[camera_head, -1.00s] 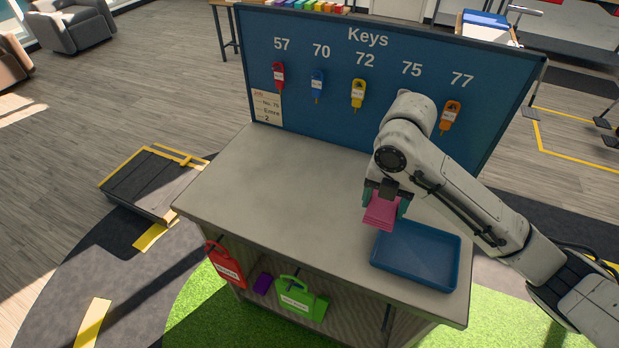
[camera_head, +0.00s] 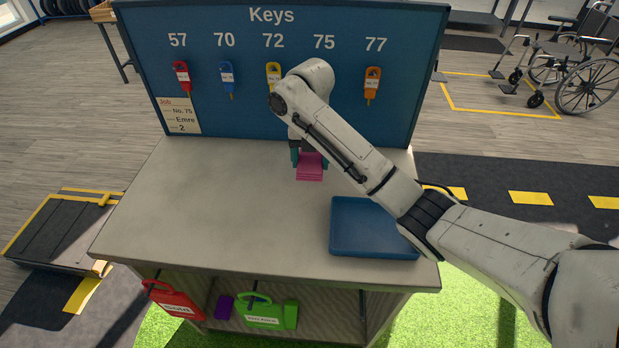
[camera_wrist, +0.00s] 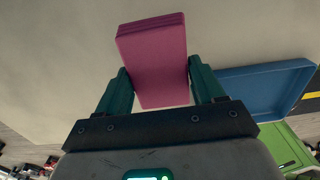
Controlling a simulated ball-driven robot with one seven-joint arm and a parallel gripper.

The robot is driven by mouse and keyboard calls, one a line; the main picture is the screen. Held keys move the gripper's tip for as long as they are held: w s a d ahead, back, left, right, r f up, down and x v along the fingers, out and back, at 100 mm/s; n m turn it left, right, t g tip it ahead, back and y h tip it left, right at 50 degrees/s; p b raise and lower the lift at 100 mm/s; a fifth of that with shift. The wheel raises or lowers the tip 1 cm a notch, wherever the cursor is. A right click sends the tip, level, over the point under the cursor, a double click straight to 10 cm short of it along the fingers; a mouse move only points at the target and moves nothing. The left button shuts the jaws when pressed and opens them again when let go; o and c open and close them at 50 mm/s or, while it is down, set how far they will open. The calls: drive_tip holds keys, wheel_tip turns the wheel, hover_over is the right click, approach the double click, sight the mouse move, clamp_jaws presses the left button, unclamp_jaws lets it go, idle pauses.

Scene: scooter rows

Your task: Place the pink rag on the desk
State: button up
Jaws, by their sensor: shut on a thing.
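The pink rag (camera_head: 310,168) is a folded pink block held between the green fingers of my gripper (camera_head: 309,158). In the wrist view the rag (camera_wrist: 155,58) sits between both fingertips of my gripper (camera_wrist: 160,85), its folded layers showing at the far edge. The desk (camera_head: 200,210) has a bare grey top. The rag is over the desk's back middle, left of and behind the blue tray. I cannot tell whether it touches the desk top.
A blue tray (camera_head: 372,232) lies on the desk's right; it also shows in the wrist view (camera_wrist: 262,88). A blue key board (camera_head: 250,110) with several hanging keys stands along the back edge. The desk's left half is clear. Red (camera_head: 172,300) and green (camera_head: 260,312) items are at the front.

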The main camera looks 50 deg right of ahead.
sight(310, 161)
drive_tip(key=shift+w+d+f+b, duration=0.35)
drive_tip(key=shift+f+b, duration=0.15)
drive_tip(key=shift+f, duration=0.1)
drive_tip(key=shift+w+d+f+b, duration=0.35)
drive_tip(key=shift+f+b, duration=0.1)
drive_tip(key=shift+f, duration=0.1)
drive_tip(key=shift+w+d+f+b, duration=0.15)
drive_tip(key=shift+f+b, duration=0.35)
drive_tip(key=shift+b, duration=0.05)
drive_tip(key=shift+f+p, duration=0.35)
drive_tip(key=shift+p, duration=0.15)
drive_tip(key=shift+f, duration=0.95)
drive_tip(key=o, duration=1.3)
drive_tip(key=shift+r, duration=0.1)
wheel_tip(310, 161, up, 7)
drive_tip(key=shift+r+p, duration=0.2)
drive_tip(key=shift+p, duration=1.05)
